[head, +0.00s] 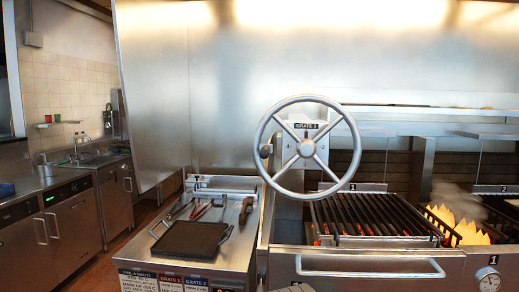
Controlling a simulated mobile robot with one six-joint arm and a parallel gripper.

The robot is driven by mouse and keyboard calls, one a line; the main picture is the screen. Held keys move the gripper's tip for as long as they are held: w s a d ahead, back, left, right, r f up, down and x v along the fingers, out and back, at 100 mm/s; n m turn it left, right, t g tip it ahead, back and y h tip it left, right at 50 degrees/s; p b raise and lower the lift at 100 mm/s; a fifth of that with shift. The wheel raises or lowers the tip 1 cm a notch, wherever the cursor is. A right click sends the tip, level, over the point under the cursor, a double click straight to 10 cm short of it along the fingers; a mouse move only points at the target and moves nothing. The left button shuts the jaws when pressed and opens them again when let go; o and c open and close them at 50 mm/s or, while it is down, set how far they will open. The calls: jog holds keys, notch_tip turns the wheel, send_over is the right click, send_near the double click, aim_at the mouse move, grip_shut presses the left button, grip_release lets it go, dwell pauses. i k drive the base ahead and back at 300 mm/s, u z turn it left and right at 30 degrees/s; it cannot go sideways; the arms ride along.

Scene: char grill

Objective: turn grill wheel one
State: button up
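The grill wheel (306,148) is a large metal handwheel with four spokes and a round hub. It stands upright at the left end of the grill, on a metal post. A dark knob (266,151) sits at the left of its rim. A plate (306,126) reading "GRATE 1" shows behind the upper spokes. The grate (375,216) marked 1 lies to the right of the wheel, with dark bars and an orange glow beneath. My gripper is not in view. A small grey shape at the bottom edge is too cut off to identify.
A steel side counter (230,262) at the left holds a black griddle pan (190,239) and tongs (246,211). A front handle bar (370,267) juts out below the grate. Flames (458,229) rise at the right. Open floor shows left of the counter.

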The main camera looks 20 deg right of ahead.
aim_at(306, 148)
jog(key=z, duration=0.15)
jog(key=i, duration=1)
jog(key=u, duration=0.9)
jog(key=k, duration=1.6)
jog(key=z, duration=0.8)
jog(key=i, duration=0.9)
